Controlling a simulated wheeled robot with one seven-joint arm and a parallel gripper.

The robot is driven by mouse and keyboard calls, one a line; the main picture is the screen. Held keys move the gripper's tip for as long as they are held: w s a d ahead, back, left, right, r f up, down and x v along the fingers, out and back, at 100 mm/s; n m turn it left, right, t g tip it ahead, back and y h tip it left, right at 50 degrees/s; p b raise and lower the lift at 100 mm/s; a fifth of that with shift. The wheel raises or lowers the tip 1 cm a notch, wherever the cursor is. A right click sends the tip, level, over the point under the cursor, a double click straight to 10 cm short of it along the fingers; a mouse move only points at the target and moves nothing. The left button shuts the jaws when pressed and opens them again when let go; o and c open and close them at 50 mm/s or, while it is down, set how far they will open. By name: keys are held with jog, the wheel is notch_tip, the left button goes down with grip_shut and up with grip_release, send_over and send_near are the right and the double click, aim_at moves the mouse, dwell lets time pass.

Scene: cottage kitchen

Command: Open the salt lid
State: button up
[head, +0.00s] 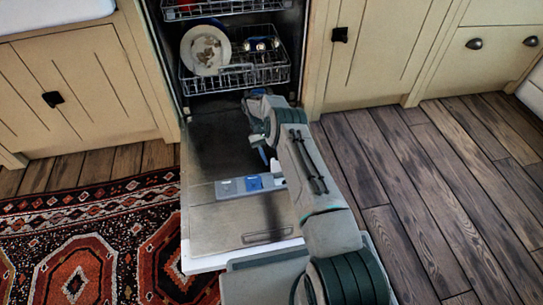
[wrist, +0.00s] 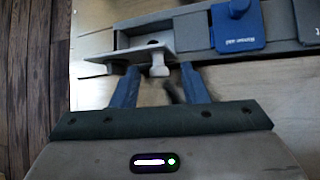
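The open dishwasher door carries a dispenser strip (head: 240,187) with a row of lids. In the wrist view a light grey lid (wrist: 120,56) with a small knob stands raised and tilted beside an open recess; I take it as the salt lid, though no label shows on it. In the head view it is a pale piece at the strip's right end (head: 279,181). My gripper (wrist: 158,74) is open, its two blue fingers apart on either side of the knob. I cannot tell whether they touch the lid. My arm partly hides the gripper in the head view.
A blue labelled lid (wrist: 238,24) sits shut beside the recess, with a grey lid (wrist: 311,22) further right. The dishwasher rack (head: 262,70) holds a plate (head: 206,50) above the door. A patterned rug (head: 85,245) lies left; wooden floor (head: 440,190) is clear on the right.

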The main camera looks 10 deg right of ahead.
jog(key=s+d+r+p, duration=0.6)
jog(key=d+r+p, duration=0.2)
jog(key=d+r, duration=0.2)
jog(key=shift+r, duration=0.5)
jog(key=w+a+r+t+p, duration=0.1)
jog(key=w+a+t, duration=0.15)
jog(key=a, duration=0.25)
jog(key=w+a+r+n+t, duration=0.1)
jog(key=a+t, duration=0.2)
jog(key=a, duration=0.1)
jog(key=w+a+r+t+p, duration=0.1)
jog(key=w+a+t, duration=0.15)
jog(key=a, duration=0.25)
jog(key=b+x, duration=0.1)
jog(key=x, duration=0.3)
jog(key=b+x, duration=0.2)
jog(key=x, duration=0.3)
jog(key=b+x, duration=0.1)
jog(key=x, duration=0.3)
jog(key=shift+s+d+f+b, duration=0.1)
jog(key=shift+s+d+b, duration=0.25)
jog(key=shift+d, duration=0.1)
